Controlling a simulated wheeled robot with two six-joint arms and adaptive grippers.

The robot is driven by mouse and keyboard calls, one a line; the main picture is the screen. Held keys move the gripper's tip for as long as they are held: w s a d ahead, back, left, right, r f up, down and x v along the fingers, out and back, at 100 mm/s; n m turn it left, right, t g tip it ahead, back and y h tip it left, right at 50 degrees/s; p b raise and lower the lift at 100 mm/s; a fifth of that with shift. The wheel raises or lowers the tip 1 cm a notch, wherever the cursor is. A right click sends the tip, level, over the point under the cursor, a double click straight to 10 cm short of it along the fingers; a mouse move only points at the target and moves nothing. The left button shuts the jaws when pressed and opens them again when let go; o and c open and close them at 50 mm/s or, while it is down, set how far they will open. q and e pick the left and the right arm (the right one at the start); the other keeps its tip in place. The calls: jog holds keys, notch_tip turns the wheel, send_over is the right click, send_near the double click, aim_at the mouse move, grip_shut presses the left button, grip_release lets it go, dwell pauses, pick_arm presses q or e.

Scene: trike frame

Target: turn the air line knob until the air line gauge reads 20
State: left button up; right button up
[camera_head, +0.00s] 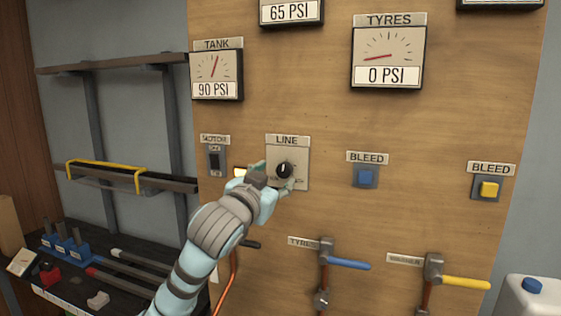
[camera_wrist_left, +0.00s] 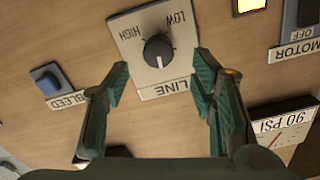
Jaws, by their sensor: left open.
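The black round LINE knob (camera_head: 284,170) sits on a pale plate on the wooden panel. In the left wrist view the knob (camera_wrist_left: 158,48) shows upside down, with LOW and HIGH marks on its plate. My left gripper (camera_head: 274,178) is open in front of the plate. In the wrist view its fingers (camera_wrist_left: 161,72) stand apart on either side of the plate, a little short of the knob and apparently not touching it. A gauge (camera_head: 291,12) above reads 65 PSI; its label and dial are cut off by the frame's top.
The TANK gauge (camera_head: 216,76) reads 90 PSI and the TYRES gauge (camera_head: 387,60) reads 0 PSI. A motor switch (camera_head: 214,159) is left of the knob; a blue bleed button (camera_head: 366,176) is right. Blue (camera_head: 348,264) and yellow (camera_head: 465,283) valve levers stick out below.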

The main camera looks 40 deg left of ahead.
aim_at(283, 171)
pick_arm(q)
jog(key=x, duration=0.5)
jog(key=shift+w+d+p, duration=0.1)
jog(key=shift+w+p, duration=0.1)
jog(key=shift+p, duration=0.15)
jog(key=shift+s, duration=0.1)
jog(key=shift+c, duration=0.3)
jog(key=c, duration=1.1)
